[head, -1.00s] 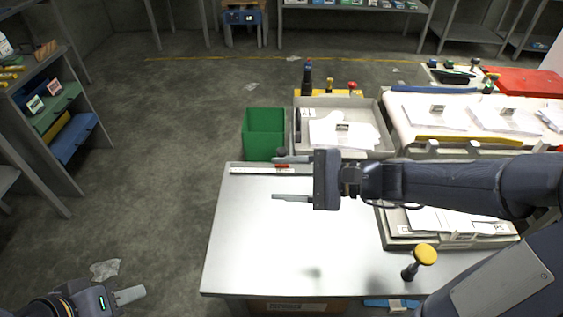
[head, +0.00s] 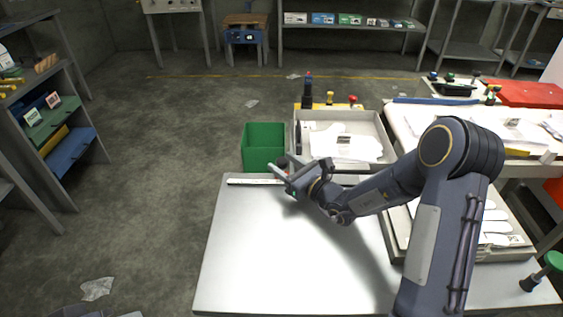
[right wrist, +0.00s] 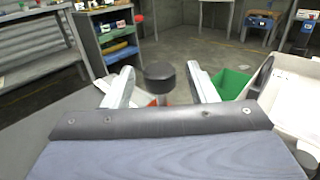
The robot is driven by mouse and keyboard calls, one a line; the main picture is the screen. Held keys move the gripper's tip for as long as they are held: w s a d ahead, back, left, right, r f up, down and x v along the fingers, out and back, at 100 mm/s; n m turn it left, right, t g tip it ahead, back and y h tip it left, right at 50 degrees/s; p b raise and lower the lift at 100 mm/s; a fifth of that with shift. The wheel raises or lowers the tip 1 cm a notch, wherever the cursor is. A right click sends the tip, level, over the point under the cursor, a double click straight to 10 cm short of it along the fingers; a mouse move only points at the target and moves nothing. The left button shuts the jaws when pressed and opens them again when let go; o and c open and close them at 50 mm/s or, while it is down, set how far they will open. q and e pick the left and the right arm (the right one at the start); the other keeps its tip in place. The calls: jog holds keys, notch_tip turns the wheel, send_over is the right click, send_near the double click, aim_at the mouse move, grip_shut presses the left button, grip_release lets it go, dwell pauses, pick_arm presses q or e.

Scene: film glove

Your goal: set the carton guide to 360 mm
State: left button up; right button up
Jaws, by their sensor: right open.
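The carton guide's white scale strip (head: 250,181) lies along the back edge of the bare metal table (head: 265,250). My right gripper (head: 284,168) is over the strip's right end, fingers pointing to the back left. In the right wrist view a round black knob (right wrist: 160,77) stands between its two open fingers (right wrist: 162,86), with a gap on each side. A red part (right wrist: 154,102) shows just below the knob. The gripper hides the strip's right end and red marker in the head view, so I cannot read the setting. My left gripper barely shows at the bottom left edge.
A green bin (head: 263,146) stands behind the table's back left corner. A grey tray with white packs (head: 345,147) stands behind the table. Another tray (head: 500,245) lies to the right, beside a green-knobbed tool (head: 545,270). The table's middle is clear.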

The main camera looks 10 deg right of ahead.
jog(key=shift+x, duration=0.75)
grip_shut()
